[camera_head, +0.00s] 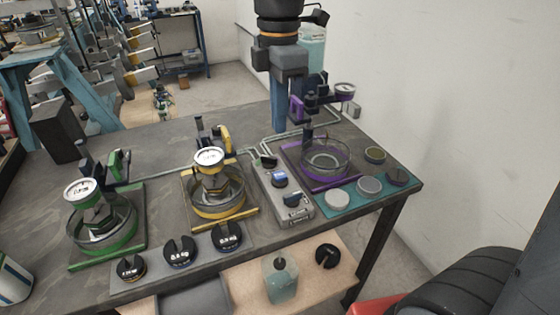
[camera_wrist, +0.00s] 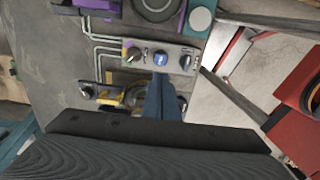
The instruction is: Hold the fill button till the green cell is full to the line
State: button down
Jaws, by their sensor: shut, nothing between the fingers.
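The green cell (camera_head: 100,240) stands at the left of the bench. It has a green base, a clear round dish and a white dial (camera_head: 81,190). Its fill level and line are too small to make out. A grey control box (camera_head: 298,213) lies right of the yellow cell, with a blue button (camera_head: 280,180) between two dark knobs. The blue button also shows in the wrist view (camera_wrist: 161,59); its white lettering is unreadable. My gripper (camera_head: 278,130) is shut and empty, its blue fingers pointing down above the box. In the wrist view its tips (camera_wrist: 160,78) appear just below the button; contact is not clear.
Several round pads lie on a teal mat (camera_head: 350,205). Black weights (camera_head: 180,251) line the front edge. Thin pipes (camera_head: 252,151) run behind the box. A lower shelf holds a clear jar (camera_head: 281,283).

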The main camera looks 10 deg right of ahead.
aim_at(280, 176)
notch_tip(280, 176, down, 12)
jog(key=shift+p, duration=1.15)
jog(key=shift+f+b, duration=0.35)
jog(key=shift+f, duration=0.6)
jog(key=shift+s+d+f, duration=0.1)
jog(key=shift+s+f, duration=0.15)
jog(key=shift+s, duration=0.05)
jog(key=shift+f, duration=0.2)
jog(key=shift+r+p, duration=0.45)
jog(key=shift+r, duration=0.15)
notch_tip(280, 176, up, 14)
jog(key=shift+w+p, duration=0.35)
